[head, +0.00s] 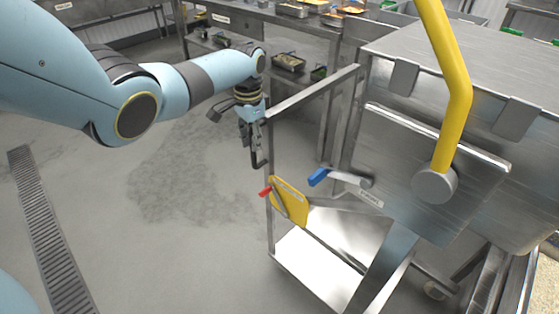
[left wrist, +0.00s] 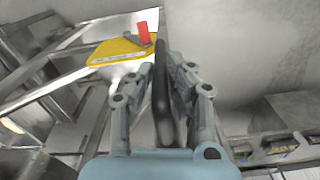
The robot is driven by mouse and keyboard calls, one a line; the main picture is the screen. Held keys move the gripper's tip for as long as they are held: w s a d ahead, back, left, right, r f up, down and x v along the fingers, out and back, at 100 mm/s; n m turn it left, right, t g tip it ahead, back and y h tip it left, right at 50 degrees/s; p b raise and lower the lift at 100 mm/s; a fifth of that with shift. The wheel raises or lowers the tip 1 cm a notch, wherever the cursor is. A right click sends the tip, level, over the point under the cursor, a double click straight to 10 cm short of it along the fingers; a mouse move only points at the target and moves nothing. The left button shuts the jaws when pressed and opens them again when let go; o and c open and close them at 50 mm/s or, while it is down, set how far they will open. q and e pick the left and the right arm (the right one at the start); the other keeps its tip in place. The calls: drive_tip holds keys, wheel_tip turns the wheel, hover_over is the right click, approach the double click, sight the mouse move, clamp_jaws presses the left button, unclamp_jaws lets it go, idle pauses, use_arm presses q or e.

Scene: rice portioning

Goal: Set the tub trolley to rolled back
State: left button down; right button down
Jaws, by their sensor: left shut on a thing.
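The tub trolley is a stainless steel frame (head: 270,222) with a shiny lower shelf (head: 310,262), right of centre in the head view. A dark handle (head: 257,162) sits at its upright left post. My left gripper (head: 253,140) reaches down to this handle and is shut on it. In the left wrist view the dark handle (left wrist: 162,95) runs between the two fingers. A yellow plate (head: 291,204) with a red-tipped lever (head: 265,192) is just below and right of the gripper. My right gripper is not in view.
A steel tub (head: 430,150) with a bent yellow bar (head: 455,70) and a blue-handled lever (head: 318,177) stands at the right. A steel bench (head: 290,20) with trays is behind. The floor (head: 150,230) to the left is clear, with a drain grate (head: 45,235).

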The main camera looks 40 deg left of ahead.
use_arm(q)
drive_tip(key=a+b, duration=0.3)
drive_tip(key=a, duration=0.5)
drive_tip(key=shift+w, duration=0.35)
drive_tip(key=shift+r, duration=0.1)
drive_tip(key=c, duration=1.3)
unclamp_jaws()
wheel_tip(320, 180, up, 12)
drive_tip(key=shift+a+f, duration=0.1)
drive_tip(key=shift+a, duration=0.05)
